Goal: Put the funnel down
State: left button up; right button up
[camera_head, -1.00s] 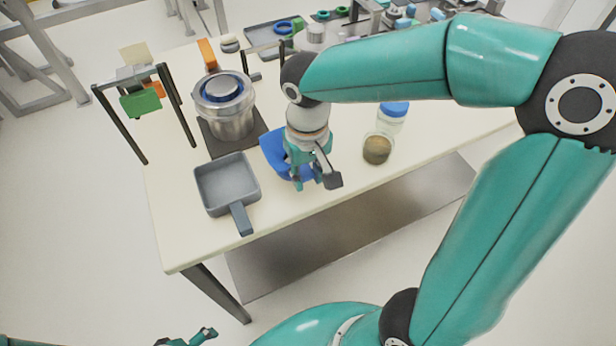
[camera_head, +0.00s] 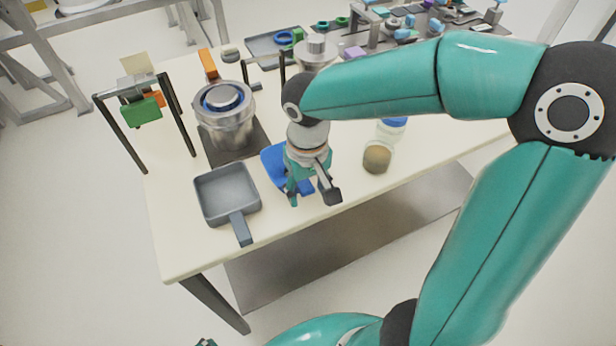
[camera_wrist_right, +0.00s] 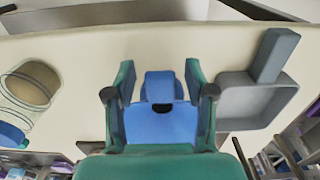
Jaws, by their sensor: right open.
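The blue funnel (camera_head: 272,160) is at the table's front edge, between the grey pan and a jar, partly hidden by my right gripper. My right gripper (camera_head: 299,190) is over it. In the right wrist view the fingers (camera_wrist_right: 160,88) are open, one on each side of the blue piece (camera_wrist_right: 160,122), with a visible gap by its narrow tab. The funnel appears to rest on the table, though its underside is hidden. Only a tiny tip of my left gripper (camera_head: 205,342) shows at the bottom edge; its fingers cannot be read.
The grey pan (camera_head: 226,188) lies left of the funnel, its handle toward the front edge. A metal pot (camera_head: 229,132) stands on a dark plate behind. A frame holds a green block (camera_head: 141,108).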

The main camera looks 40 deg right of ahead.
notch_tip(320, 180, up, 12)
jog(key=p, duration=0.1)
dwell(0.4)
dwell(0.4)
